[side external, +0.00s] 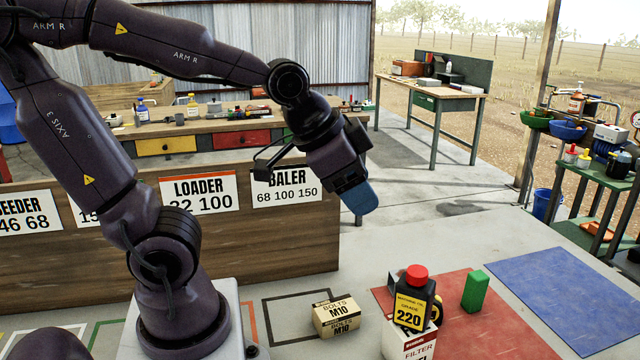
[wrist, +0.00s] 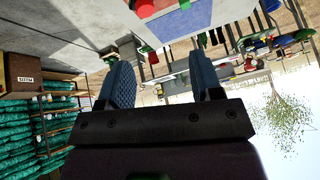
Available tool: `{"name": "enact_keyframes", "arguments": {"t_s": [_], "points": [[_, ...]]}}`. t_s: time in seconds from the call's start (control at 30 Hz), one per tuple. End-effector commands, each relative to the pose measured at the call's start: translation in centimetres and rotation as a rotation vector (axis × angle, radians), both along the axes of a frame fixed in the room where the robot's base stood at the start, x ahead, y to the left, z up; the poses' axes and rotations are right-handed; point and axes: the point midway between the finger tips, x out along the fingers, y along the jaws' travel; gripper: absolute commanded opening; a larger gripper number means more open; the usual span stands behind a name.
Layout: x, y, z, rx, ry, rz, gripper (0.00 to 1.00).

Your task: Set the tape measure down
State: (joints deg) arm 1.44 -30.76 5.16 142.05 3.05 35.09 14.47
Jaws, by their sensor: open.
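My gripper (side external: 360,197) hangs in the air above the wooden sign board, well above the floor, with its blue fingers pointing down and to the right. In the wrist view my gripper (wrist: 160,75) has its two blue fingers apart, with nothing seen between them. A small rounded yellow and black thing (side external: 437,311) shows behind the black oil bottle (side external: 411,300); it may be the tape measure, but most of it is hidden. The bottle has a red cap and stands at the white filter box (side external: 409,345). My gripper is apart from all of these.
A bolts box (side external: 336,316) sits left of the filter box. A green block (side external: 475,291) stands on the red mat (side external: 490,335). The blue mat (side external: 565,290) is bare. The sign board (side external: 200,250) stands behind my arm. Benches stand farther back.

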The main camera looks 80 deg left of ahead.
Motion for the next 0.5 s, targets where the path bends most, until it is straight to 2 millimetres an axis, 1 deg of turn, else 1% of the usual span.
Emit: {"name": "enact_keyframes", "arguments": {"t_s": [0.03,0.1,0.2,0.3,0.5], "points": [[-1.6,-0.6,0.8,-0.04,0.013,0.048,0.59],[-3.4,-1.3,1.2,-0.085,0.043,0.106,0.59],[-5.1,-1.9,1.5,-0.121,0.075,0.159,0.59],[-5.8,-2.1,1.5,-0.135,0.089,0.184,0.59],[-5.8,-2.1,1.5,-0.136,0.092,0.187,0.59]]}}
